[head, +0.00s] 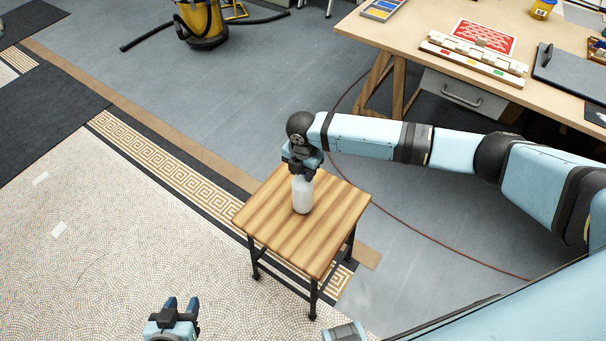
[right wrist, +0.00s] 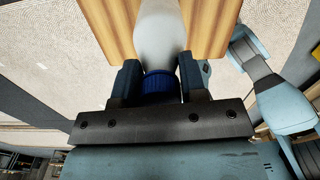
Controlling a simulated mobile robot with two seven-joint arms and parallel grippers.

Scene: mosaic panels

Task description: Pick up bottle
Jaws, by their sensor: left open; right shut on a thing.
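A white bottle (head: 302,196) stands upright on, or just above, a small wooden-topped table (head: 275,231); I cannot tell if its base touches. My right gripper (head: 302,174) comes down from above and is shut on the bottle's top. In the right wrist view the bottle (right wrist: 160,35) shows its white body and a blue cap (right wrist: 160,86) between the two fingers of my right gripper (right wrist: 160,82). My left gripper (head: 182,305) is open and empty, low in the head view, left of the table and apart from it.
A long workbench (head: 410,30) with a red patterned panel (head: 484,37), a dark flat case (head: 572,73) and trays stands at the back right. A yellow vacuum cleaner (head: 203,22) is at the back. A thin red cable (head: 425,235) lies on the grey floor.

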